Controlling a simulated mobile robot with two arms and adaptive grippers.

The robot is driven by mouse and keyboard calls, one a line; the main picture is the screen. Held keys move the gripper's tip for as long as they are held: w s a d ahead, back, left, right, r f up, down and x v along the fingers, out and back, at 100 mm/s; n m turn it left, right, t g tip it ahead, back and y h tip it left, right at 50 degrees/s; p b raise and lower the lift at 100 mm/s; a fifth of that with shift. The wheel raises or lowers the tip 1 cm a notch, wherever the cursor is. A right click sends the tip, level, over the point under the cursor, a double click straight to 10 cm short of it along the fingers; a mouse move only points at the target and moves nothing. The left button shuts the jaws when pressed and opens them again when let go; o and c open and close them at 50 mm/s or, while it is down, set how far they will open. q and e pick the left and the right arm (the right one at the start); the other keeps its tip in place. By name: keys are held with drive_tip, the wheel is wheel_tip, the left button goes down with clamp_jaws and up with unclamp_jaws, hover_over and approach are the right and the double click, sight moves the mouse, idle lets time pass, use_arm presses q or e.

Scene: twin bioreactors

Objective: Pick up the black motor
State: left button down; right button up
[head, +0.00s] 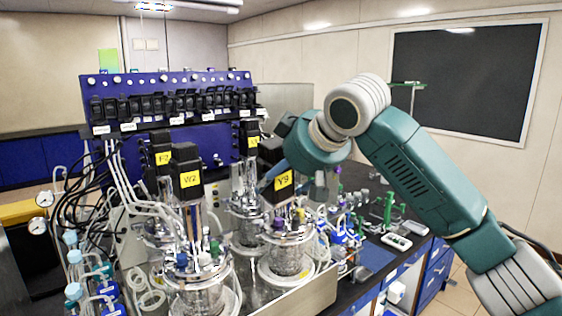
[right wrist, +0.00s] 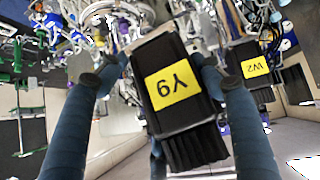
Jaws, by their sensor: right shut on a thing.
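The black motor with the yellow Y9 label (head: 280,180) is upright above the front right glass vessel (head: 286,255). I cannot tell whether it still rests on the vessel's shaft. My right gripper (head: 297,158) reaches it from the right, its body partly behind the motor. In the right wrist view, the motor (right wrist: 172,88) appears upside down between the two blue fingers of my right gripper (right wrist: 153,76), which is shut on its sides. Another black motor labelled W2 (head: 186,172) stands to the left, and also shows in the wrist view (right wrist: 254,66). My left gripper is out of view.
Two more black motors, at the back left (head: 161,152) and back right (head: 249,136), stand close by. A blue control panel (head: 216,148) rises behind. Tubing and glassware crowd the vessels. The black bench (head: 385,258) at right holds green stands and small items.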

drive_tip(key=shift+r+g+p, duration=0.4)
drive_tip(key=shift+r+p, duration=0.1)
drive_tip(key=shift+p, duration=0.5)
drive_tip(key=shift+f+m+g, duration=0.3)
use_arm(q)
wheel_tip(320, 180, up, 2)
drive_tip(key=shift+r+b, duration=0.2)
drive_tip(key=shift+b, duration=0.1)
use_arm(e)
drive_tip(key=shift+a+g, duration=0.1)
drive_tip(key=shift+g, duration=0.2)
